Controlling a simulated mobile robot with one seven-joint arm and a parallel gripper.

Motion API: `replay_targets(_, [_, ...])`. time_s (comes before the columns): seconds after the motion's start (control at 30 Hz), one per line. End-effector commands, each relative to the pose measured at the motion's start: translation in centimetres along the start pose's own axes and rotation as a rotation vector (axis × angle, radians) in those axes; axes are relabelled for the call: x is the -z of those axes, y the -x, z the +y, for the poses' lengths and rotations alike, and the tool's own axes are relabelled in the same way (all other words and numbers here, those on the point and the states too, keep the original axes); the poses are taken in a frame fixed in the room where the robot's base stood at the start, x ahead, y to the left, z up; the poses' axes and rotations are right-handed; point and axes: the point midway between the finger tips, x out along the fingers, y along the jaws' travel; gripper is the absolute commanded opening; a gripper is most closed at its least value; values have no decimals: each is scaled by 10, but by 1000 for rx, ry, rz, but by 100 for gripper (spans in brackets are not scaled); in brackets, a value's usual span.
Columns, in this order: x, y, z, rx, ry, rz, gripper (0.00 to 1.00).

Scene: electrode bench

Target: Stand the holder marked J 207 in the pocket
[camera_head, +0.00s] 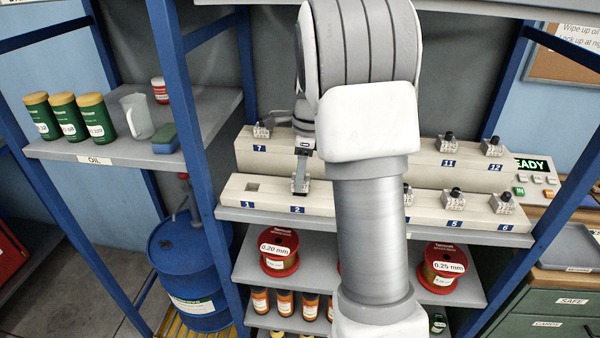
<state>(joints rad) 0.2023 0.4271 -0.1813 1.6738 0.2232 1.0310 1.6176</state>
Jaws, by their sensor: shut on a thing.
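My gripper (302,165) points down over the front row of the bench rack (232,200), above the label 2. It is shut on a small grey holder (300,185), which is at or just above position 2. I cannot tell whether the holder touches the rack. Its marking is too small to read, so J 207 cannot be confirmed. My arm hides the middle of both rows.
Other holders stand at position 7 (262,129), position 11 (448,143), position 12 (492,147), position 5 (453,197) and position 6 (503,203). Blue uprights (188,110) flank the rack. An oil shelf (75,148) with cans is at left, with a blue drum (190,265) below.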

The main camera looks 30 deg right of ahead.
Motion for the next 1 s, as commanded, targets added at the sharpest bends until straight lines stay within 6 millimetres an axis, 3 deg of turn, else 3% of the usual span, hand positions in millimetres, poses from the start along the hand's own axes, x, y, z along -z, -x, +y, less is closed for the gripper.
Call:
replay_targets(0.7, [1, -11, 0, 0, 0, 0, 0])
replay_targets(0.73, [1, -11, 0, 0, 0, 0, 56])
replay_targets(0.9, [1, -11, 0, 0, 0, 0, 87])
replay_targets(1.0, [1, -11, 0, 0, 0, 0, 90])
